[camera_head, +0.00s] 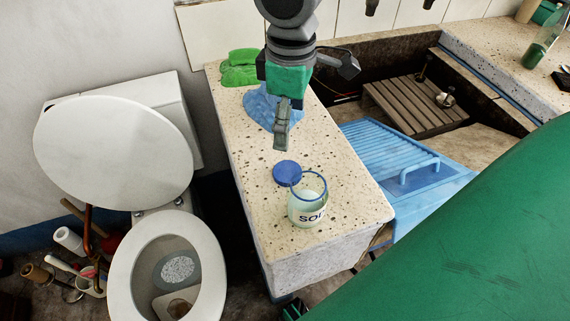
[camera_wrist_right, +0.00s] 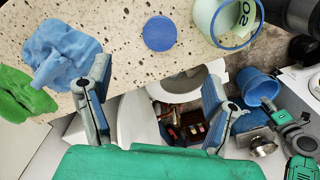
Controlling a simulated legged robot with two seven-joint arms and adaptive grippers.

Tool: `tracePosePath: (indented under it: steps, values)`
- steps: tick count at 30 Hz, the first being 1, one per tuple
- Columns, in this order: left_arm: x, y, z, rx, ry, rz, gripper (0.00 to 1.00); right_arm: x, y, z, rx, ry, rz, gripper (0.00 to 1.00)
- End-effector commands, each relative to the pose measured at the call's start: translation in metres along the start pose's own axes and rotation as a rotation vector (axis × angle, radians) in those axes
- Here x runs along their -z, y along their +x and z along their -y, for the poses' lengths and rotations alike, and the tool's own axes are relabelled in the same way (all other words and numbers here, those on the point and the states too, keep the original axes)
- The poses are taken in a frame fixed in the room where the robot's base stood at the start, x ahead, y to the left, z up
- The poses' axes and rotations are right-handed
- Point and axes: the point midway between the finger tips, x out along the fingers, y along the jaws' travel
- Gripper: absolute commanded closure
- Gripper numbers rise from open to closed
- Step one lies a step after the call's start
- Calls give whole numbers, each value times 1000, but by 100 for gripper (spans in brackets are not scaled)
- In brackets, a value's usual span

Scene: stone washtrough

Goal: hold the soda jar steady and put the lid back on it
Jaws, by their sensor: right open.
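The soda jar (camera_head: 307,205), clear glass with pale contents, a blue rim and a partly visible "SO" label, stands upright and open near the front end of the speckled stone ledge (camera_head: 345,190). Its blue round lid (camera_head: 286,173) lies flat on the stone just behind it. In the right wrist view the lid (camera_wrist_right: 160,33) and the jar (camera_wrist_right: 228,22) are apart, at the top. My right gripper (camera_head: 281,140) hangs beyond the lid in the head view, its fingers spread and empty in the wrist view (camera_wrist_right: 157,80).
A blue cloth (camera_head: 262,106) and a green cloth (camera_head: 239,70) lie on the ledge behind the right gripper. A toilet (camera_head: 112,155) stands at left. A blue ribbed washboard-like panel (camera_head: 392,150) and a wooden slatted board (camera_head: 405,105) are at right.

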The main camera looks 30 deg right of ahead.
Motion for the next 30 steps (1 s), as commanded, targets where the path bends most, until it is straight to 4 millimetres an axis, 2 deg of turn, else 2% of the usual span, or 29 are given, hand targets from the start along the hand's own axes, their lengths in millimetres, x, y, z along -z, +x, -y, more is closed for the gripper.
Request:
tracePosePath:
  steps: [5, 8, 15, 21, 30]
  values:
    - [0, -1, 0, 0, 0, 0, 81, 1, 0, 1, -1, -1, 1, 24]
    - [0, 2, 0, 0, 0, 0, 81, 0, 8, 0, 0, -1, 3, 24]
    - [-1, 16, 0, 0, 0, 0, 81, -2, 56, -2, 4, -1, 4, 24]
    - [-1, 23, 0, 0, 0, 0, 81, -1, 82, -1, 2, 0, 1, 24]
    - [-1, 23, 0, 0, 0, 0, 81, 0, 86, 0, 0, -1, 1, 24]
